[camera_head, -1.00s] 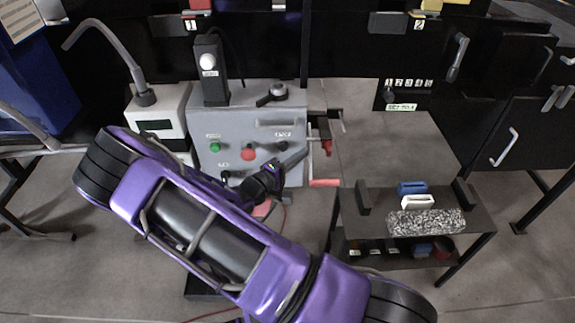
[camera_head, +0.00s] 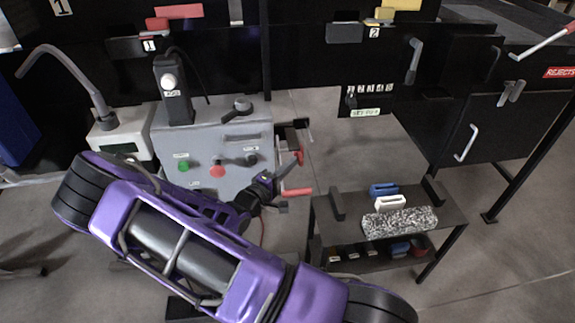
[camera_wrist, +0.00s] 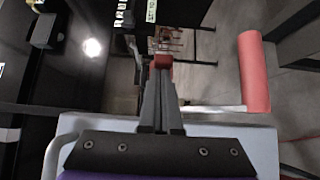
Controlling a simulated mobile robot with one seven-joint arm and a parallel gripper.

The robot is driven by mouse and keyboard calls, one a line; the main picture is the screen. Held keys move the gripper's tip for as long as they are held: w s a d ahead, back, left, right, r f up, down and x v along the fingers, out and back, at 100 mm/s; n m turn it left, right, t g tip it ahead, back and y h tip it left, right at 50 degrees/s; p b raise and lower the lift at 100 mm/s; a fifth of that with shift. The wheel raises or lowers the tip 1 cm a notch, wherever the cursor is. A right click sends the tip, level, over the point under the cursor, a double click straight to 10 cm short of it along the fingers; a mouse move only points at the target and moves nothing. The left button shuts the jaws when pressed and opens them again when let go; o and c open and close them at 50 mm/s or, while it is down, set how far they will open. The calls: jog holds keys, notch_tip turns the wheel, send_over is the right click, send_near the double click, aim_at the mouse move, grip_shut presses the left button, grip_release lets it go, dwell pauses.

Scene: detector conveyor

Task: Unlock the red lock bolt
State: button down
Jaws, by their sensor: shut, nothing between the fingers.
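A small red part (camera_head: 300,157), which looks like the red lock bolt, sits on the dark bracket at the right side of the grey control box. A red-handled crank (camera_head: 298,191) is just below it. My gripper (camera_head: 289,171) is shut and empty, its fingers pointing at the red part from the lower left. In the wrist view, my shut fingertips (camera_wrist: 160,76) line up with a small red piece (camera_wrist: 162,61) directly beyond them; I cannot tell whether they touch. The crank's red grip (camera_wrist: 254,72) stands to the right of the fingers, apart from them.
The grey control box (camera_head: 225,135) carries a green button (camera_head: 183,166), a red knob (camera_head: 220,173) and a dark top knob. A dark shelf cart (camera_head: 452,207) with blue, white and speckled blocks stands at right. Bare floor shows between box and cart.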

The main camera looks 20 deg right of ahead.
jog(key=shift+s+d, duration=0.2)
jog(key=shift+d, duration=0.3)
jog(key=shift+s+d, duration=0.15)
jog(key=shift+d, duration=0.35)
jog(key=shift+a, duration=0.1)
jog(key=a, duration=0.1)
jog(key=w+a, duration=0.1)
jog(key=a, duration=0.1)
jog(key=shift+w+a+f+b, duration=0.1)
jog(key=shift+w+a+b, duration=0.1)
jog(key=shift+a+b, duration=0.15)
jog(key=v, duration=1)
jog(key=shift+a, duration=0.2)
